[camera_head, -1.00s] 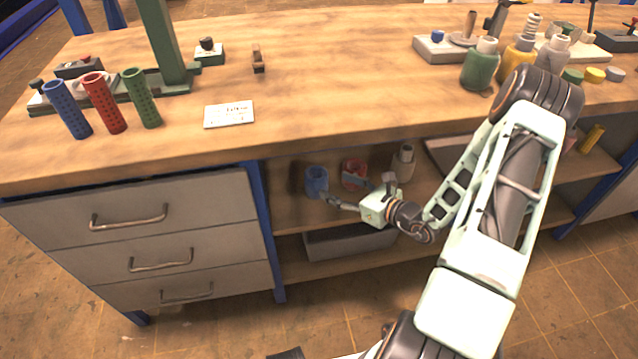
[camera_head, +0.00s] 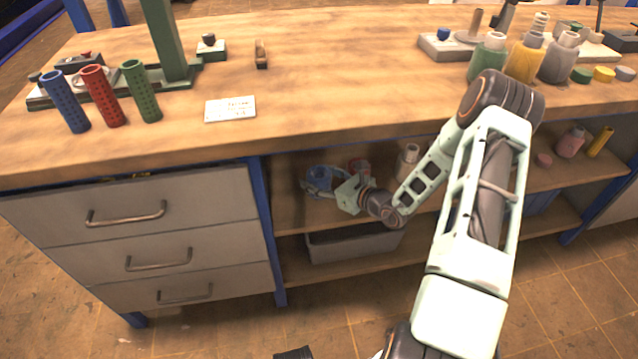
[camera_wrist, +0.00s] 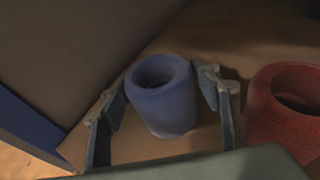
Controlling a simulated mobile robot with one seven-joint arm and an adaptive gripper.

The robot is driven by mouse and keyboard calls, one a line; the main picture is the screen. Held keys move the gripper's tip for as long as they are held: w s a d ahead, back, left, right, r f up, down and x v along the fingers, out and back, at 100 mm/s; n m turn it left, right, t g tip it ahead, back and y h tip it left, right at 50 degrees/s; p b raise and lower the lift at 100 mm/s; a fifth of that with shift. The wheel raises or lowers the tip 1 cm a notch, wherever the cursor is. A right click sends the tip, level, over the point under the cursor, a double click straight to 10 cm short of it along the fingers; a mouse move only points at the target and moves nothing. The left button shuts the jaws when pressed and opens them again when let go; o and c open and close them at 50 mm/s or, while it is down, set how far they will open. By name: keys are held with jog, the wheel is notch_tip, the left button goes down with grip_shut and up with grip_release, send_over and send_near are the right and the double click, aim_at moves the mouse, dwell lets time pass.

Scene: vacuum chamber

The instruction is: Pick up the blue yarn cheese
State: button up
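The blue yarn cheese (camera_wrist: 166,108) is a wide, short blue cylinder with a round hole in its top. It stands upright on the shelf under the worktop and also shows in the head view (camera_head: 318,176), partly hidden by my gripper. My gripper (camera_wrist: 162,106) is open, with one finger on each side of the blue cheese. The right finger is very close to its side; I cannot tell whether it touches. A gap shows on the left. In the head view my gripper (camera_head: 324,186) reaches into the shelf from the right.
A red yarn cheese (camera_wrist: 288,105) stands close to the right of my right finger. A blue post (camera_wrist: 30,130) and the drawer cabinet (camera_head: 130,215) bound the left. The worktop (camera_head: 330,110) lies above the shelf; a grey bin (camera_head: 350,245) sits below.

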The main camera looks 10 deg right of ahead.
jog(key=c, duration=0.7)
jog(key=shift+c, duration=0.9)
jog(key=shift+r, duration=0.1)
